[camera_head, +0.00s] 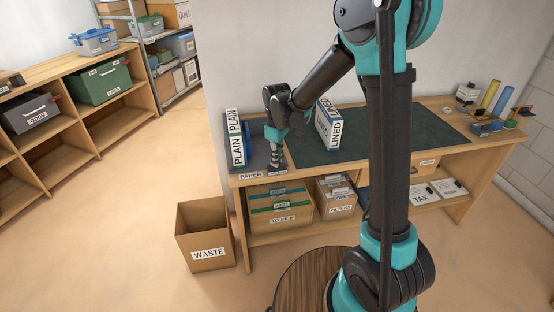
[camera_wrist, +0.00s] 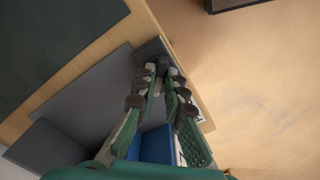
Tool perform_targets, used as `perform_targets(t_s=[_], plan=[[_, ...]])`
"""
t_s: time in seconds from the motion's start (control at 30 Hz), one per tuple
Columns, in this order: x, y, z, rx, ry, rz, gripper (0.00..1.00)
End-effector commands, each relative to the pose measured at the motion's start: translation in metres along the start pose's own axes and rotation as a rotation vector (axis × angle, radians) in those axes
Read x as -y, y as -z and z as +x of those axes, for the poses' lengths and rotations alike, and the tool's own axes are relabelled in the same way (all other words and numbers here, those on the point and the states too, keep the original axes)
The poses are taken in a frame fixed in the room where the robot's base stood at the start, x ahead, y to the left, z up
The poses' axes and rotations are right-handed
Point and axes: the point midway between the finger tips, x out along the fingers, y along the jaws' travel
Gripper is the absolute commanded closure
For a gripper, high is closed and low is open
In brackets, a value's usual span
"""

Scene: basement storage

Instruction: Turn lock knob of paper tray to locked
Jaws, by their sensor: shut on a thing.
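The paper tray (camera_head: 262,153) is a grey tray at the left end of the workbench, with a PAPER label on its front edge. In the wrist view its grey surface (camera_wrist: 85,100) lies left of the fingers. My gripper (camera_head: 275,168) points down at the tray's front right corner. In the wrist view my gripper (camera_wrist: 163,72) has its fingertips close together around a small dark part, which I take for the lock knob. The fingers mostly hide the knob, so I cannot tell which way it is turned.
A PLAIN pack (camera_head: 236,140) stands upright at the tray's left. A LINED pack (camera_head: 328,126) stands to the right on the dark green mat (camera_head: 385,133). Labelled boxes (camera_head: 280,204) fill the shelf below. A WASTE box (camera_head: 206,238) stands on the floor at front left.

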Motion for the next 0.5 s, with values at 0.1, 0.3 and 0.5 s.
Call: perform_targets(t_s=[0.1, 0.3, 0.5], plan=[[-0.0004, 0.0004, -0.0002, 0.0, -0.001, 0.0, 1.0], [-0.0003, 0.0002, -0.0001, 0.0, -0.001, 0.0, 0.69], [-0.0001, 0.0001, -0.0001, 0.0, 0.0, 0.001, 0.69]])
